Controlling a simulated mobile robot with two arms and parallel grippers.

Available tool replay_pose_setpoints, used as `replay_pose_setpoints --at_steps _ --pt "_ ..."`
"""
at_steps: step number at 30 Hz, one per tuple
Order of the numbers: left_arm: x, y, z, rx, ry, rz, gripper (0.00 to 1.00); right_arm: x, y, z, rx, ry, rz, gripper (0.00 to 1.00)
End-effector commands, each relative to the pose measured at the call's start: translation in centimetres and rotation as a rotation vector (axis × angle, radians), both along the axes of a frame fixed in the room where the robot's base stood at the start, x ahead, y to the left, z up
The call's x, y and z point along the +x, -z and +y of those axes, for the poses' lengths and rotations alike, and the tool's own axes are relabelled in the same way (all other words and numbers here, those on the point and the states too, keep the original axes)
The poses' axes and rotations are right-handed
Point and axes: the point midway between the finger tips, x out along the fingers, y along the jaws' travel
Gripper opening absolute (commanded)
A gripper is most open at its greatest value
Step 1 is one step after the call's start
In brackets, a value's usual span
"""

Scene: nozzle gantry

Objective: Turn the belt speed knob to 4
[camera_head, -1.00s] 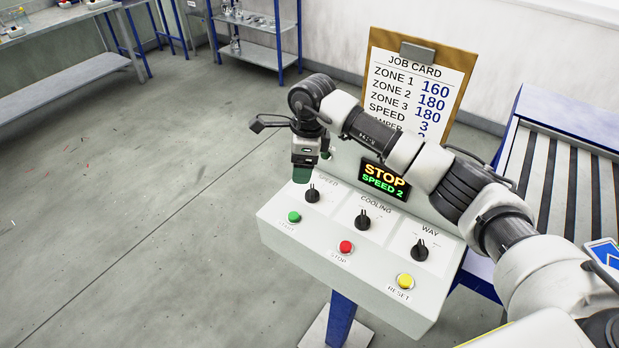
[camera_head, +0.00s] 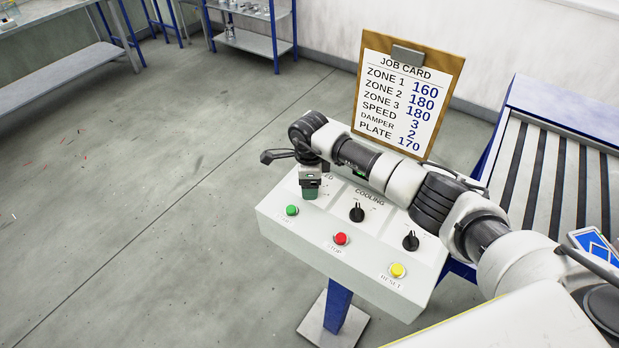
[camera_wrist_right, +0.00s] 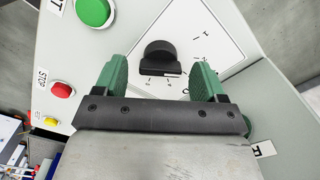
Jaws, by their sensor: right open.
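The speed knob (camera_wrist_right: 160,58) is black and round with a grip bar, on a white dial plate in the right wrist view. In the head view it is hidden behind my right gripper (camera_head: 310,190), over the panel's left end. In the right wrist view my right gripper (camera_wrist_right: 158,78) is open, its green fingers on either side of the knob with gaps showing. I cannot tell whether the fingertips are level with the knob. The display is almost wholly hidden behind my right arm. My left gripper is not in view.
The control panel (camera_head: 300,231) also carries a cooling knob (camera_head: 357,212), another knob (camera_head: 410,241), and green (camera_head: 292,210), red (camera_head: 340,238) and yellow (camera_head: 397,270) buttons. A job card (camera_head: 405,98) behind reads SPEED 3. A roller conveyor (camera_head: 560,180) stands right.

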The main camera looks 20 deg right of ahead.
Motion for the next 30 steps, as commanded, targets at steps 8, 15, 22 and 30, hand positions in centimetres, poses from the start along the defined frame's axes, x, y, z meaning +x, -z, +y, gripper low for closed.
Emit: replay_pose_setpoints --at_steps 8,15,22,30 --pt "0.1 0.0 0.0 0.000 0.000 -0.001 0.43 0.0 0.1 0.0 0.001 0.000 0.000 0.65" --pt "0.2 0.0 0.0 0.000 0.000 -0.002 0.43 0.0 0.1 0.0 0.001 0.000 0.000 0.28" --pt "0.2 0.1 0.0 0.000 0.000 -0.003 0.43 0.0 0.1 0.0 0.001 0.009 -0.001 0.22" --pt "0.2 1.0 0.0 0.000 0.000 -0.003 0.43 0.0 0.2 0.0 0.001 0.112 -0.001 0.22"
